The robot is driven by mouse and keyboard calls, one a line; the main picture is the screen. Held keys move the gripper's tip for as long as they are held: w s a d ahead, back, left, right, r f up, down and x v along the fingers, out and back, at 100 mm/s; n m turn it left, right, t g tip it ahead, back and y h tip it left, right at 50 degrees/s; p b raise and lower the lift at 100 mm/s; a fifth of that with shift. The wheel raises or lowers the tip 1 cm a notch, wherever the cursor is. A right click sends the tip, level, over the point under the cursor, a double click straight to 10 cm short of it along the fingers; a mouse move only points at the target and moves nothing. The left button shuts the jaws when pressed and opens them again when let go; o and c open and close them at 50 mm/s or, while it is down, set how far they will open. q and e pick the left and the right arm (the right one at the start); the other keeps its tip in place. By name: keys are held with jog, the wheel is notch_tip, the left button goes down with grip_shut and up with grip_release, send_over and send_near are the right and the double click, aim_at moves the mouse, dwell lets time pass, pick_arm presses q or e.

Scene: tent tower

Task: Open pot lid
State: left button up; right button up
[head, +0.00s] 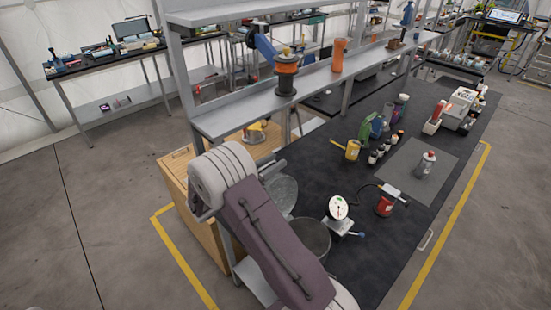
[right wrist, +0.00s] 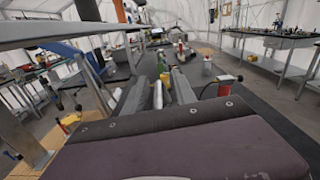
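The pot (head: 316,232) is grey and round and stands on the near end of the dark table. Its top looks open, and my right arm hides its left side. A grey round disc that looks like the lid (head: 285,190) is just beyond the pot, apart from its rim and partly behind my arm. My right gripper (head: 273,168) is at the upper left edge of this disc, mostly hidden by its own wrist. In the right wrist view its grey fingers (right wrist: 171,92) stand apart with a gap and nothing visible between them. My left gripper is not in view.
A dial gauge (head: 338,208) and a red can (head: 385,203) stand right of the pot. Bottles and a yellow mug (head: 352,150) stand farther back. A metal shelf (head: 240,112) overhangs the table's left side. A wooden cabinet (head: 190,205) is left of my arm.

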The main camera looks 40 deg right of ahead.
jog(key=shift+d, duration=0.25)
jog(key=shift+a+r, duration=0.1)
jog(key=shift+a, duration=0.1)
jog(key=shift+d, duration=0.15)
grip_shut()
dwell(1.0)
